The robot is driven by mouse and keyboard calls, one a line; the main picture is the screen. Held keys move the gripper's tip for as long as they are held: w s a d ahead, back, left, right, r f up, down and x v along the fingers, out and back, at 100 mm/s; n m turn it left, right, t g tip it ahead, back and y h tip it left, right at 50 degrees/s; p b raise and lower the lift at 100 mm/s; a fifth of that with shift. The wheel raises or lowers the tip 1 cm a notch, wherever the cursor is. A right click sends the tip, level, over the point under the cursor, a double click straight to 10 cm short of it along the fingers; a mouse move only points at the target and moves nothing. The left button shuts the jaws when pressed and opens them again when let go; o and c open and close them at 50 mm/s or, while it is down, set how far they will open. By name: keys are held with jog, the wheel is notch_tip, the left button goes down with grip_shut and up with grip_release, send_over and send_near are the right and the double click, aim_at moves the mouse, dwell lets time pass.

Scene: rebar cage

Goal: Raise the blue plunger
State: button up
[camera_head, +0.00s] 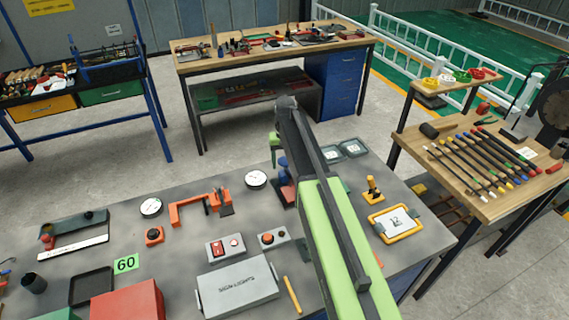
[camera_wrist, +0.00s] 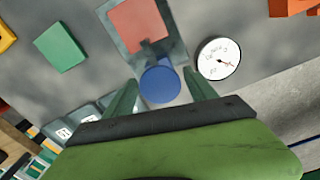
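The blue plunger (camera_wrist: 160,85) shows in the wrist view as a round blue cap between the two green fingers of my gripper (camera_wrist: 161,78). The fingers are apart, one on each side of the cap; narrow gaps seem to show, and I cannot tell whether either finger touches it. Beyond the cap is a red block (camera_wrist: 138,22) on a grey base plate (camera_wrist: 178,38). In the head view the plunger (camera_head: 283,163) stands upright by the red block (camera_head: 288,194), just below my gripper (camera_head: 276,150). My arm hides part of this fixture.
A white dial gauge (camera_wrist: 218,58) lies close to the right finger; it also shows in the head view (camera_head: 255,179). A green block (camera_wrist: 60,47) lies left in the wrist view. An orange clamp (camera_head: 195,208), a grey box (camera_head: 238,286) and a yellow-framed panel (camera_head: 375,224) share the bench.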

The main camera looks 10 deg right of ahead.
grip_shut()
notch_tip(320, 180, up, 3)
jog(key=p, duration=0.2)
jog(key=shift+f+p, duration=0.15)
jog(key=shift+p, duration=0.25)
jog(key=shift+w+f, duration=0.15)
jog(key=shift+f, duration=0.05)
jog(key=shift+o, duration=1.1)
grip_release()
notch_tip(320, 180, up, 18)
jog(key=p, duration=1.7)
jog(key=shift+f, duration=0.25)
